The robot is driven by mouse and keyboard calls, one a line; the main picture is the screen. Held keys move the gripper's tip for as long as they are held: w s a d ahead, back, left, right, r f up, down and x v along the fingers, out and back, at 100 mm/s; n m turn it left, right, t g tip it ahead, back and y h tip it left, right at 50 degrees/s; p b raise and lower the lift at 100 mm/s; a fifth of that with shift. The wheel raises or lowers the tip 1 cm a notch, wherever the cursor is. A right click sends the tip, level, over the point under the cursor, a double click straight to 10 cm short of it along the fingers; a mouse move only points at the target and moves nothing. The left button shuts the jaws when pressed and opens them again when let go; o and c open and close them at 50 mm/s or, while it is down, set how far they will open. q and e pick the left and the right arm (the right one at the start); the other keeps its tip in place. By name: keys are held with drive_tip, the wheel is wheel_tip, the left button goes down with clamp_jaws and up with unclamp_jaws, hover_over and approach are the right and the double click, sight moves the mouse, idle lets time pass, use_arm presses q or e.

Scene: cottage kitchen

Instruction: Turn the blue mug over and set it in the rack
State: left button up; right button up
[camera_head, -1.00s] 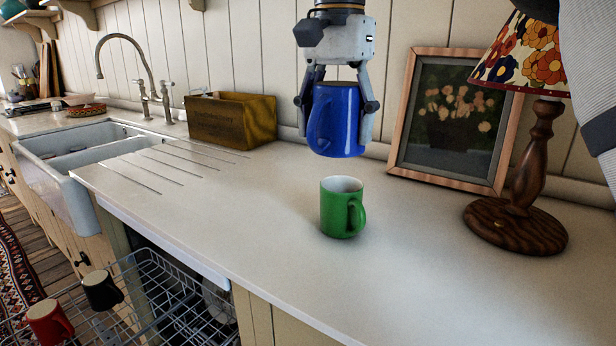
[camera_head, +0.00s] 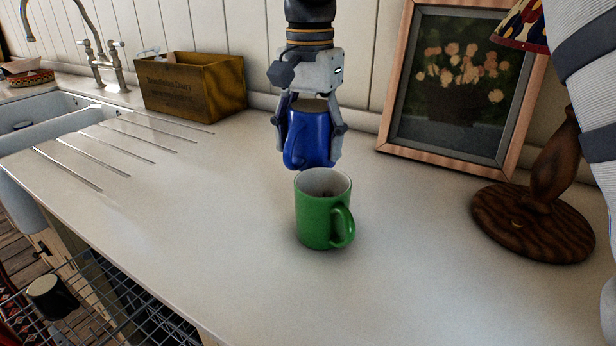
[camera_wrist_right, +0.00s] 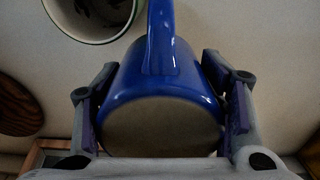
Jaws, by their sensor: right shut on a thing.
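The blue mug (camera_head: 309,140) is upside down in my right gripper (camera_head: 310,150), behind the green mug in the head view. Its tan base faces up toward the gripper palm, and its handle is at the left. In the right wrist view the mug (camera_wrist_right: 165,75) shows between both fingers with its base toward the camera; its mouth is hidden. I cannot tell whether its lower rim touches the counter. The wire rack (camera_head: 92,312) is at the lower left, below the counter edge, partly cut off by the frame. My left gripper is not in view.
A green mug (camera_head: 318,222) stands upright on the counter (camera_head: 220,240), just in front of the blue mug. A black mug (camera_head: 52,300) is at the rack. A wooden box (camera_head: 190,90), framed picture (camera_head: 395,120) and lamp base (camera_head: 530,225) stand around. The counter's front left is clear.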

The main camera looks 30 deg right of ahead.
wheel_tip(320, 180, down, 8)
drive_tip(key=shift+w+r, duration=0.1)
drive_tip(key=shift+r, duration=0.05)
drive_tip(key=o, duration=1.9)
